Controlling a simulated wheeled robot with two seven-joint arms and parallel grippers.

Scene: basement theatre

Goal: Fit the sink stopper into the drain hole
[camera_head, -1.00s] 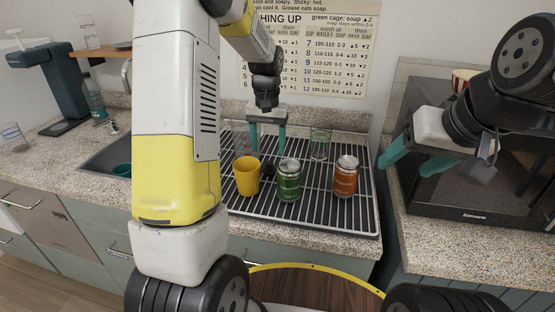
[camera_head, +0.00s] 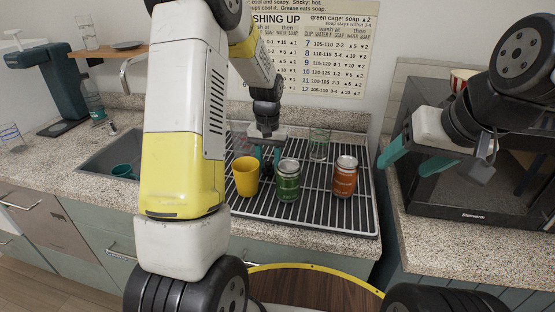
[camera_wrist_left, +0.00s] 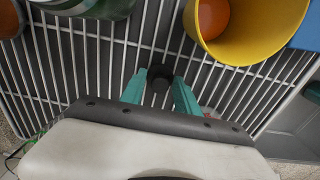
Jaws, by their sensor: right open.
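A small dark stopper (camera_wrist_left: 160,76) stands on the dish rack (camera_head: 325,205), behind the yellow cup and the green can. In the head view it shows only partly (camera_head: 267,167). My left gripper (camera_head: 267,160) reaches down to the rack with its teal fingers on either side of the stopper; it also shows in the left wrist view (camera_wrist_left: 160,80). I cannot tell whether the fingers press on it. My right gripper (camera_head: 415,158) is open and empty in front of the dark oven. The sink (camera_head: 100,157) is at the left; its drain hole is not visible.
A teal cup (camera_head: 124,171) is in the sink. My left arm hides the counter between sink and rack.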

